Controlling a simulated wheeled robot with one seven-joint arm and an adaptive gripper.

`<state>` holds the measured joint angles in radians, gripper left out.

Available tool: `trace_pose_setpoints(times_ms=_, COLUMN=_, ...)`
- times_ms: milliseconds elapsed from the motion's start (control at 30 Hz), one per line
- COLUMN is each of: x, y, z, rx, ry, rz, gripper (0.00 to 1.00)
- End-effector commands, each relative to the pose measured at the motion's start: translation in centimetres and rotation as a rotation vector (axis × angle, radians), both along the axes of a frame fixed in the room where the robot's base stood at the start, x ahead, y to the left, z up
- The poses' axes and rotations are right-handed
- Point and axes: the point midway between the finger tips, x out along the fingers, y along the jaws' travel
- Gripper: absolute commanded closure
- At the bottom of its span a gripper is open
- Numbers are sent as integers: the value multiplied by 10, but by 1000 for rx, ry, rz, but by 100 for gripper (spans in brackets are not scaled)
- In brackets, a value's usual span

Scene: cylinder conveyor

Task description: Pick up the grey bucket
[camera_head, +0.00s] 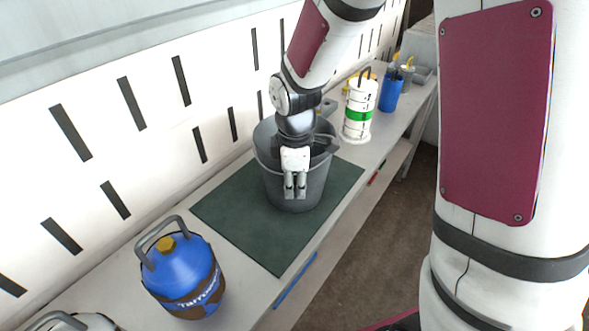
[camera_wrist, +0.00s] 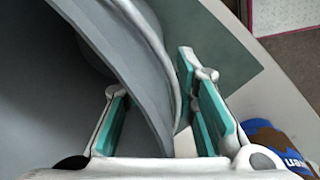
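The grey bucket (camera_head: 274,178) stands upright on a dark green mat (camera_head: 240,222) on the bench. My gripper (camera_head: 295,190) points down at the bucket's near side and hides part of its rim and wall. In the wrist view, the bucket's wall (camera_wrist: 128,62) runs between the two teal-padded fingers of my gripper (camera_wrist: 158,115). One finger is on the inner side and the other on the outer side. The fingers are apart, with a gap visible between the wall and the inner finger.
A blue gas canister (camera_head: 183,275) stands at the mat's near left end and shows in the wrist view (camera_wrist: 275,140). A white cylinder with a green band (camera_head: 359,110) stands behind the bucket. A blue cup (camera_head: 391,94) is further back. A slotted white wall (camera_head: 95,125) borders the bench.

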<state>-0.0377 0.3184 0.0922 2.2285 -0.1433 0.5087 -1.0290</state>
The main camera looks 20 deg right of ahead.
Motion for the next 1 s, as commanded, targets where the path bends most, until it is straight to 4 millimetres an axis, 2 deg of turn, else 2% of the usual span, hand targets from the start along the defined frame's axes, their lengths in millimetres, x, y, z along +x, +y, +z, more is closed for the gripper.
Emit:
trace_pose_setpoints(times_ms=133, x=0, y=0, z=0, rx=0, ry=0, rz=0, gripper=74)
trace_pose_setpoints(times_ms=167, x=0, y=0, z=0, rx=0, ry=0, rz=0, gripper=78)
trace_pose_setpoints(times_ms=267, x=0, y=0, z=0, rx=0, ry=0, rz=0, gripper=100)
trace_pose_setpoints(times_ms=767, x=0, y=0, z=4, rx=0, ry=-2, rz=0, gripper=100)
trace_pose_setpoints(times_ms=1000, x=1, y=0, z=25, rx=1, ry=-5, rz=-1, gripper=100)
